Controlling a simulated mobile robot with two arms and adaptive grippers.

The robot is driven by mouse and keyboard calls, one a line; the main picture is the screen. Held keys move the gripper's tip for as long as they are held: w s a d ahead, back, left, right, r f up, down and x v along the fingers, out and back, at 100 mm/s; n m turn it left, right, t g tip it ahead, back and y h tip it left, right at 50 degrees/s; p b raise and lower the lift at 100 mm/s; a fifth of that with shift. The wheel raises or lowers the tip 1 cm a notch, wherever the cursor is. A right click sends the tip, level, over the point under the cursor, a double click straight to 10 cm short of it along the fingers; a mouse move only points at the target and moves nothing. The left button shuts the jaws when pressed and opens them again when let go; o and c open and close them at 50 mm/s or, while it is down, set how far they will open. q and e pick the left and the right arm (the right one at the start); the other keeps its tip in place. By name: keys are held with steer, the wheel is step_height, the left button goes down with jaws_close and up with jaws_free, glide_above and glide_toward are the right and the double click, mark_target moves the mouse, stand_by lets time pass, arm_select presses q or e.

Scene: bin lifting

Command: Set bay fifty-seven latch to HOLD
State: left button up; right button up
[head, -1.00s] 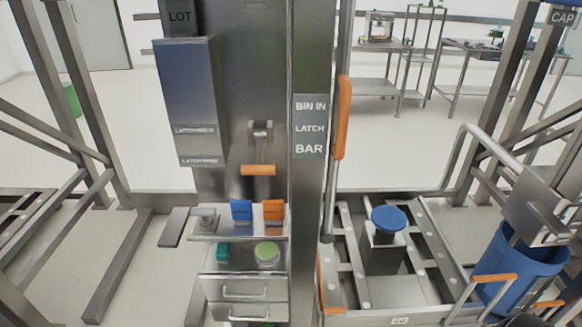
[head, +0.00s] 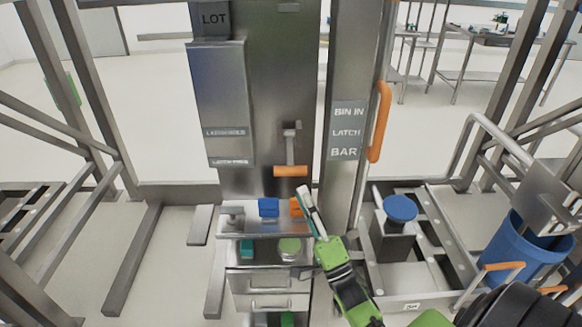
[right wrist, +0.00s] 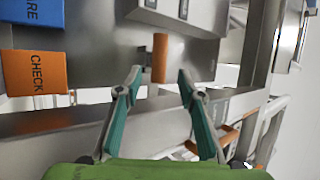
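The latch (head: 291,150) is a short metal lever on the upright grey panel, hanging down from its pivot and ending in an orange crosswise handle (head: 290,171). My right gripper (head: 309,212) is just below and right of the handle in the head view. In the right wrist view, my right gripper (right wrist: 160,74) is open, and the orange handle (right wrist: 160,57) appears in the gap between its fingertips, seemingly just beyond them. I see no contact. My left gripper is out of view.
Below the latch, a shelf (head: 240,232) holds a blue block (head: 268,207) and an orange block (head: 296,206), marked CHECK in the wrist view. A post with a sign (head: 347,130) and a long orange grip (head: 380,122) stands right. A blue bin (head: 515,252) is far right.

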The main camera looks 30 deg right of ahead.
mark_target(292, 174)
steer(key=p+x, duration=0.1)
steer(key=x, duration=0.6)
steer(key=shift+w+r+p, duration=0.2)
steer(key=shift+w+p, duration=0.1)
steer(key=shift+p, duration=0.1)
steer(key=shift+w+r, duration=0.1)
steer(key=shift+w, duration=0.35)
jaws_close()
